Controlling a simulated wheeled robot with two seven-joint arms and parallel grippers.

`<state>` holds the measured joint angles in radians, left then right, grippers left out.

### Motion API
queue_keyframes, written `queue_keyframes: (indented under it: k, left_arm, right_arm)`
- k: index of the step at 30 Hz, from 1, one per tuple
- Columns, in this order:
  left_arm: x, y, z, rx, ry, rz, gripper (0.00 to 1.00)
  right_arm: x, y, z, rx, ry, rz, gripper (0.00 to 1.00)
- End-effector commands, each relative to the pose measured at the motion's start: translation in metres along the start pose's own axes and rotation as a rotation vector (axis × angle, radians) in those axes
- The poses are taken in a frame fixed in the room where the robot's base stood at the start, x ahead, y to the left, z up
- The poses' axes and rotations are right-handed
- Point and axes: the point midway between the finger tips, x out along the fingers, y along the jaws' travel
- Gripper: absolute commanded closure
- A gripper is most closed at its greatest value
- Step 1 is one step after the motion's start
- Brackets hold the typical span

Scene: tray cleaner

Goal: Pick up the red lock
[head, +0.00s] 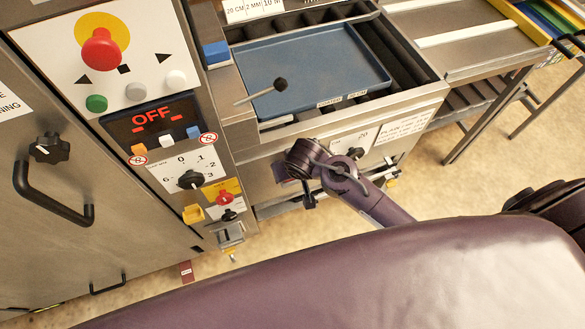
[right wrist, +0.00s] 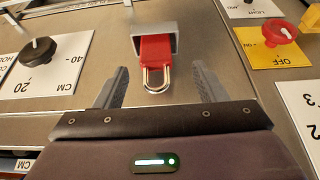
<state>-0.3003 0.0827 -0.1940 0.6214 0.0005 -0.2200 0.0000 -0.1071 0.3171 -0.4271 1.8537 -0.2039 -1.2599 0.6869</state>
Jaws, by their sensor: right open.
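The red lock (right wrist: 155,52) shows in the right wrist view with its silver shackle toward me. Its far end sits in a grey metal holder (right wrist: 154,31) on the steel panel. My right gripper (right wrist: 160,73) is open and empty, one finger on each side of the shackle, with gaps on both sides. The lock's body is a little beyond the fingertips. In the head view my right gripper (head: 296,182) is at the front of the machine, below the blue tray, and I cannot make out the lock there. My left gripper is not in view.
In the right wrist view a black knob (right wrist: 38,51) is on the left and a red knob (right wrist: 280,33) on a yellow plate is on the right. In the head view the blue tray (head: 335,60) lies above, and a control panel (head: 150,123) stands at left.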

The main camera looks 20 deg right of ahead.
Motion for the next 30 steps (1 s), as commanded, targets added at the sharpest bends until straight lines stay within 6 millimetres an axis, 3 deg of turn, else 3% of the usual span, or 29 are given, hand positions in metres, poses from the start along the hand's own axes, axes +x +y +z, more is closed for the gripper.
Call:
queue_keyframes:
  k: [12,21,30]
  left_arm:
    - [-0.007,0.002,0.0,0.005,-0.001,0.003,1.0]
    - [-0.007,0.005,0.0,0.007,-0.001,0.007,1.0]
    - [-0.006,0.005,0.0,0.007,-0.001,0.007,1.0]
  right_arm:
    - [0.051,0.006,-0.004,-0.001,0.001,0.001,0.35]
    - [0.055,0.006,-0.003,-0.001,0.002,0.0,0.37]
    - [0.055,0.006,-0.003,0.0,0.002,0.0,0.76]
